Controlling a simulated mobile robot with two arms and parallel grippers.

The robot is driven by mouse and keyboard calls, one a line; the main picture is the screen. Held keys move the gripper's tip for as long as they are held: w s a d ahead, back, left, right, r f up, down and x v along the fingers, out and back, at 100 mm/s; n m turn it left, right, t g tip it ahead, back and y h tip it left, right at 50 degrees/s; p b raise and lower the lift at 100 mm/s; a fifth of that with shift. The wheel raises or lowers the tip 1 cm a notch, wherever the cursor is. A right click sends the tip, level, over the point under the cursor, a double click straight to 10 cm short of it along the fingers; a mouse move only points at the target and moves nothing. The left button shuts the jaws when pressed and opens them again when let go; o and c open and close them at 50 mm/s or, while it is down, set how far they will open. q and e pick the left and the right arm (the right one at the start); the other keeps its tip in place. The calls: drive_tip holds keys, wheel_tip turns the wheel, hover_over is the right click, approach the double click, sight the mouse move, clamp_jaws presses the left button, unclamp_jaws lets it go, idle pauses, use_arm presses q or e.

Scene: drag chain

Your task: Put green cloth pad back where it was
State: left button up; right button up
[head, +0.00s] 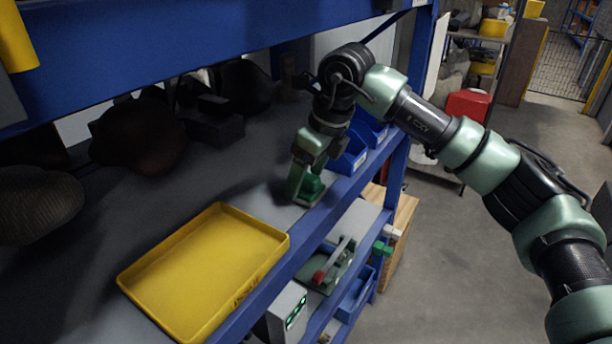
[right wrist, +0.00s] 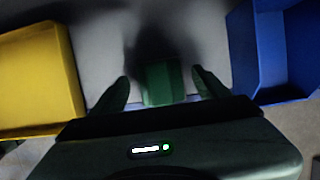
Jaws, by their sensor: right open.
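The green cloth pad (right wrist: 163,84) lies on the grey shelf in the right wrist view, between the two fingers of my right gripper (right wrist: 160,76). A gap shows on each side of it, so the fingers stand apart from the pad. In the head view my right gripper (head: 304,187) points down at the shelf's front edge, with the green pad (head: 313,187) low beside its fingers and partly hidden by them. My left gripper is not in view.
A yellow tray (head: 275,235) lies on the shelf left of my right gripper. Blue bins (head: 352,158) stand close on its right. A blue shelf beam (head: 200,40) crosses above. Grey shelf surface between tray and gripper is clear.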

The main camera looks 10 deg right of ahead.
drive_tip(key=s+d+b, duration=0.5)
drive_tip(key=s+d, duration=0.3)
drive_tip(key=shift+s+d+r+b, duration=0.3)
drive_tip(key=shift+s+d+r, duration=0.05)
drive_tip(key=shift+d+r, duration=0.1)
